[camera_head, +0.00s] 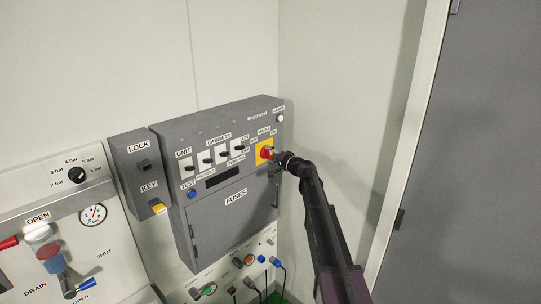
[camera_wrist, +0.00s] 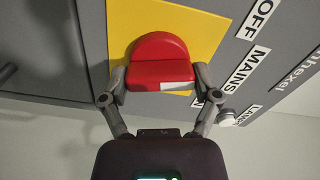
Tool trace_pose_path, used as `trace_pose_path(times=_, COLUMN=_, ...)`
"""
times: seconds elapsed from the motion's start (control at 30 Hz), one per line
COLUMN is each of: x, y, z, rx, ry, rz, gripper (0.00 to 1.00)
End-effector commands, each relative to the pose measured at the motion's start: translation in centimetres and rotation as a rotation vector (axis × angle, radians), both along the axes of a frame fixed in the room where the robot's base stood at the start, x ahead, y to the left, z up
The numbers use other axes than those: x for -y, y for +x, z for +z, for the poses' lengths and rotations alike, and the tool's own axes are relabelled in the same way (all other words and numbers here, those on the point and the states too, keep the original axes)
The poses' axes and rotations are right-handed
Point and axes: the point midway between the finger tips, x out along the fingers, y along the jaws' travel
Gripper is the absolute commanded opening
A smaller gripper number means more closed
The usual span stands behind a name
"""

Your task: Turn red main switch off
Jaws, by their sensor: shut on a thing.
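The red main switch (camera_head: 266,153) sits on a yellow plate (camera_head: 260,146) at the upper right of the grey control box. In the wrist view the red switch (camera_wrist: 159,62) shows a rounded top and a flat red grip bar with a white mark near its right end. My gripper (camera_head: 275,156) reaches it from the right. In the wrist view my gripper (camera_wrist: 160,84) has one finger on each end of the grip bar and is shut on it. An OFF label and a MAINS label lie right of the yellow plate there.
The grey box (camera_head: 228,245) carries several small black switches (camera_head: 223,155) and a FUSES door. A lock and key unit (camera_head: 143,165) and a gauge panel (camera_head: 93,214) stand to its left. Cables hang below. A wall corner and grey door (camera_head: 470,150) are at right.

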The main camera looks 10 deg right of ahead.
Motion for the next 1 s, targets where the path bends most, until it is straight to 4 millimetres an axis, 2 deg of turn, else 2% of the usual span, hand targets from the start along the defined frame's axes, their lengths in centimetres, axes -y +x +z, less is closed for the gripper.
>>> trace_pose_path(times=0.5, x=-0.02, y=0.14, z=0.09, rx=0.250, ry=-0.342, rz=-0.002, gripper=0.32)
trace_pose_path(times=1.0, x=-0.04, y=0.14, z=0.08, rx=0.315, ry=-0.433, rz=-0.002, gripper=0.32)
